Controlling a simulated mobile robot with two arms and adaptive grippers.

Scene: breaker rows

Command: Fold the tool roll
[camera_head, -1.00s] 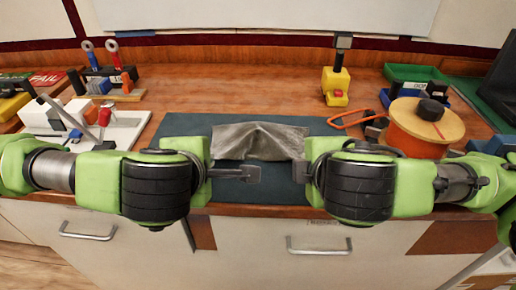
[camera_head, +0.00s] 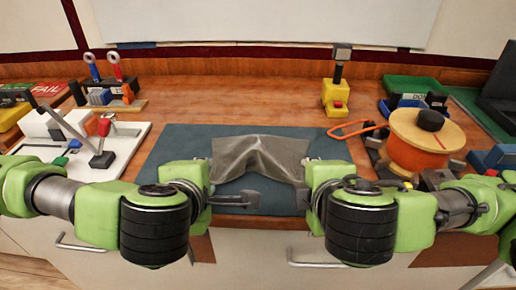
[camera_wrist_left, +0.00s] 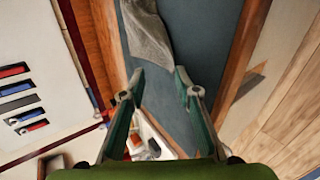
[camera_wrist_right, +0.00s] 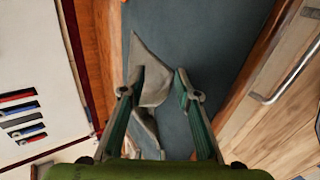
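The tool roll (camera_head: 262,155) is a grey cloth on the dark blue mat (camera_head: 190,143), with a raised crease down its middle. My left gripper (camera_head: 245,199) is at its near left side. In the left wrist view the fingers (camera_wrist_left: 160,80) are apart, with the cloth (camera_wrist_left: 148,38) beyond the tips and nothing seen between them. My right gripper (camera_head: 303,198) is at the near right side. In the right wrist view its fingers (camera_wrist_right: 159,80) are apart, and the cloth (camera_wrist_right: 148,72) runs past the left finger. The arms hide the roll's near corners.
A white board with blocks (camera_head: 85,150) lies at the left. A yellow device (camera_head: 336,95) stands behind. The mat behind the roll is bare.

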